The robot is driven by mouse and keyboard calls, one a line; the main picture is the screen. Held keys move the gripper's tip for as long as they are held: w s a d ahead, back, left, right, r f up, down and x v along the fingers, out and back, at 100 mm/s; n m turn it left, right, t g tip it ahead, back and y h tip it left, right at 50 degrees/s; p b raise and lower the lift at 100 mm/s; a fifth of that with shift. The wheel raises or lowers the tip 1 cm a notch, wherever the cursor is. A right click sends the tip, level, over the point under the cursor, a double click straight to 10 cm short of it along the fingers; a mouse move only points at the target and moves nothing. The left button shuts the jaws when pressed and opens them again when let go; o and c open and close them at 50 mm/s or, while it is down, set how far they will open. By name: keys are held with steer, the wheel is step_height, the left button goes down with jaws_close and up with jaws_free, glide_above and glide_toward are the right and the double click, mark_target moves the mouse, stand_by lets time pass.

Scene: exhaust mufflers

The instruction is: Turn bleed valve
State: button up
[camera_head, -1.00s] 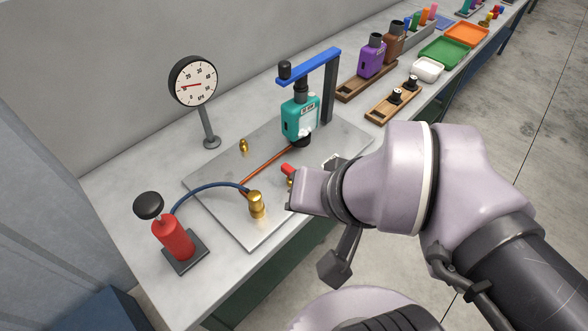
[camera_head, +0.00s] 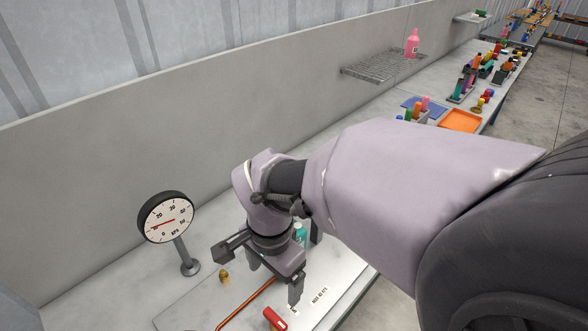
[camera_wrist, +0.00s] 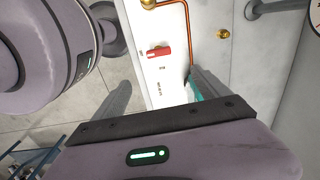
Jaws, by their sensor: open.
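The bleed valve has a red handle (camera_head: 274,318) at the bottom edge of the head view, low on the metal plate (camera_head: 185,318). In the wrist view the red handle (camera_wrist: 158,53) lies across the plate, ahead of my gripper. My gripper (camera_head: 273,280) points down over the plate, open and apart from the handle. In the wrist view my gripper (camera_wrist: 160,92) has its two dark fingers wide apart, with nothing held between them. A teal device (camera_head: 300,234) is mostly hidden behind my arm; a strip of teal shows by the right finger.
A round gauge (camera_head: 166,217) stands on a post at the left. A copper tube (camera_head: 245,304) and a small brass fitting (camera_head: 224,276) are on the plate. Bench wall and a wire shelf (camera_head: 384,67) run behind. An orange tray (camera_head: 461,121) lies farther along the bench.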

mark_target(275, 318)
steer(key=f+b, duration=0.2)
steer(key=f, duration=0.4)
steer(key=f+b, duration=0.2)
steer(key=f, duration=0.4)
steer(key=f+b, duration=0.2)
steer(key=f, duration=0.4)
steer(key=shift+s+a, duration=0.2)
steer(key=shift+a, duration=0.1)
